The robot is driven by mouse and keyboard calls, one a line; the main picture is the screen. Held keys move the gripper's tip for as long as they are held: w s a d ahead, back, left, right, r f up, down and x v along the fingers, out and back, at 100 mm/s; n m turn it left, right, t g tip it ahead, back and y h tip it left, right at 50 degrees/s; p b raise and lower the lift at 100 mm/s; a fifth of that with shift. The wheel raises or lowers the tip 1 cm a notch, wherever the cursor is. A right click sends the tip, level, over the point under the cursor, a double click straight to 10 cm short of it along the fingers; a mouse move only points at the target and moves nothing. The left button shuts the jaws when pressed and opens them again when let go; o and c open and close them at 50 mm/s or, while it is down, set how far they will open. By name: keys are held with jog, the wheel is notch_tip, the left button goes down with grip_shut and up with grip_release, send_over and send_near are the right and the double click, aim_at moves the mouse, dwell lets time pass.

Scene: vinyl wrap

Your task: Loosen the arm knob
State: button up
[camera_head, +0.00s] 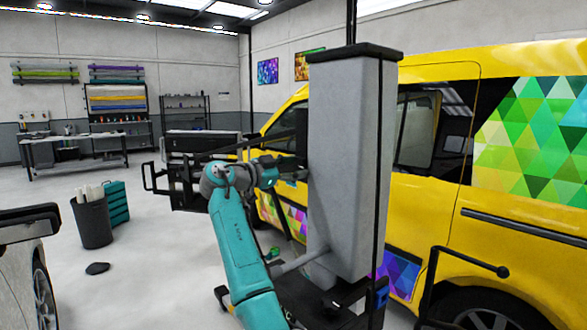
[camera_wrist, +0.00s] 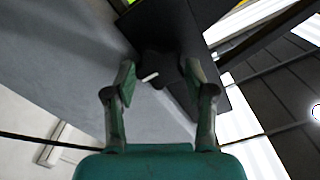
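A dark, lobed knob (camera_wrist: 162,60) sits on a black plate (camera_wrist: 175,20) beside a grey surface in the wrist view. I take it to be the arm knob; a short pale pin or lever (camera_wrist: 150,77) shows by it. My gripper (camera_wrist: 160,76) has its two fingers apart, one on each side of the knob. I cannot tell whether either finger touches it. In the head view my gripper (camera_head: 289,166) is at the left side of a tall grey column (camera_head: 345,160), by a black bracket (camera_head: 302,130). The knob cannot be made out there.
A black horizontal arm (camera_head: 235,147) reaches left from the column, close above my wrist. A yellow van (camera_head: 430,215) stands right behind the column. A dark bin (camera_head: 92,223) and teal drawer box (camera_head: 116,203) stand left. Open floor lies between them and my arm.

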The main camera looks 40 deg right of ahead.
jog(key=c, duration=0.4)
jog(key=shift+n, duration=0.3)
jog(key=n, duration=0.5)
jog(key=shift+n, duration=0.3)
jog(key=n, duration=1.1)
jog(key=shift+n, duration=0.4)
jog(key=n, duration=0.5)
jog(key=shift+n, duration=0.4)
